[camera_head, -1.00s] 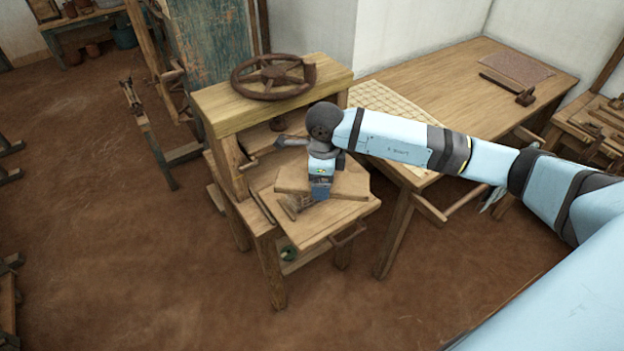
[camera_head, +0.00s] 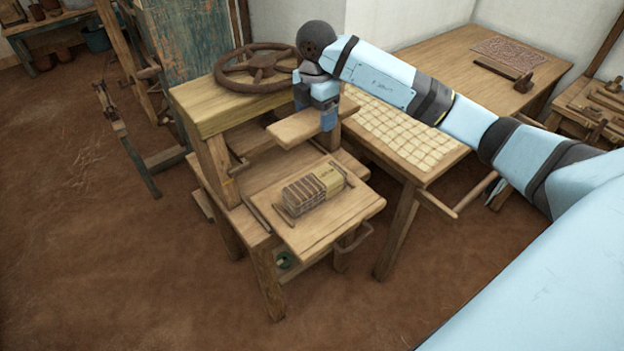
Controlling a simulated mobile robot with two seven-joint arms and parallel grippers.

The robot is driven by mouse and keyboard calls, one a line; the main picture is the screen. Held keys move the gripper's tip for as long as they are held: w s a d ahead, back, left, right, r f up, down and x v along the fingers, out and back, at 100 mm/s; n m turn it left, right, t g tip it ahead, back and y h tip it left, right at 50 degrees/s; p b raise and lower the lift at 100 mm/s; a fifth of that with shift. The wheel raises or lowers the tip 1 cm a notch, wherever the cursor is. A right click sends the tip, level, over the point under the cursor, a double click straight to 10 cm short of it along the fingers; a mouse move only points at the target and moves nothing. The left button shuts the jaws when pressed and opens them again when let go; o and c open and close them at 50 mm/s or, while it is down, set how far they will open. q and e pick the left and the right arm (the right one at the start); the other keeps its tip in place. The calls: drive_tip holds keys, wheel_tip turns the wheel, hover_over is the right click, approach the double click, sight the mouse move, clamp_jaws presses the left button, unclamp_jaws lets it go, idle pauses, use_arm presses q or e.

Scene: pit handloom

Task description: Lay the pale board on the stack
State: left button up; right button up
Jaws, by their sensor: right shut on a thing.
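The pale board (camera_head: 298,127) hangs in the air, roughly level, in front of the press's top beam. My right gripper (camera_head: 328,118) is shut on its right end. The stack (camera_head: 314,187), a striped bundle with a tan block at its right end, lies below on the sliding wooden tray (camera_head: 325,222). The board is clearly apart from the stack, above and behind it in the picture. My left gripper is not in view.
The wooden press (camera_head: 215,160) has a dark handwheel (camera_head: 262,68) on its top beam (camera_head: 205,108), close to the board. A table (camera_head: 450,75) with a gridded sheet (camera_head: 395,128) stands right of it. The floor in front is clear.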

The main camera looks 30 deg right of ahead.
wheel_tip(320, 180, down, 20)
drive_tip(key=shift+r, duration=0.1)
idle(0.4)
